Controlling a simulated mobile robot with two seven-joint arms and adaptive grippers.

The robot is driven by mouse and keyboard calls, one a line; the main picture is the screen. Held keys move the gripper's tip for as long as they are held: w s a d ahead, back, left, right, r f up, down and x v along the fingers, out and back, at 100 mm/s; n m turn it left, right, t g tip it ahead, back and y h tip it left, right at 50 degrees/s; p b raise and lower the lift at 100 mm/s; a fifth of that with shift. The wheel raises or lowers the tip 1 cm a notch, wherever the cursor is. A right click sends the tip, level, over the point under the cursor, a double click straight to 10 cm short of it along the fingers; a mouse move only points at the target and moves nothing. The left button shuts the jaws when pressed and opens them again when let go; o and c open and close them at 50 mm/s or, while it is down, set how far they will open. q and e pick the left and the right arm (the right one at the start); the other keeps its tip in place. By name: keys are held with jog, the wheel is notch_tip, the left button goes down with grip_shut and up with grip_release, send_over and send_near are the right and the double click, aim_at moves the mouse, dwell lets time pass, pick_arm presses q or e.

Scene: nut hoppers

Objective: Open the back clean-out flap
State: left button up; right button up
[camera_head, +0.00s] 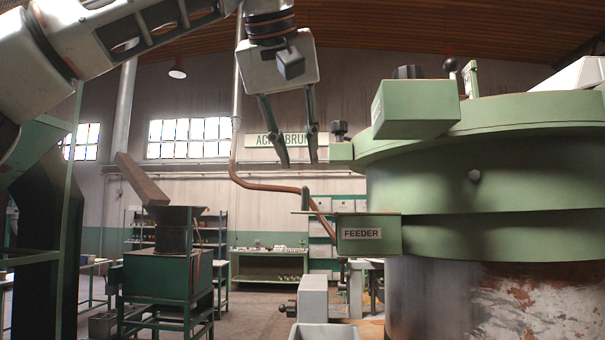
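My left gripper (299,162) hangs in the upper middle. Its two dark fingers point down and are apart, with nothing visible between them. To its right stands a large round green bowl feeder (480,190), with a green box (418,108) on its upper rim. A green outlet box (385,236) labelled "FEEDER" juts from its left side, below and right of the fingertips. The gripper looks clear of the bowl, but depth is hard to judge. I cannot tell which part is the back clean-out flap. My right gripper is not in view.
A dark green hopper stand (170,275) with a tilted brown chute (142,180) stands at the left. A grey machine block (314,298) and a pale bin (322,333) sit below the outlet. Green workbenches (268,265) line the back wall. Open floor lies between.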

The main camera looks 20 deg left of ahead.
pick_arm(q)
jog(key=shift+v, duration=1.5)
jog(key=shift+f, duration=0.1)
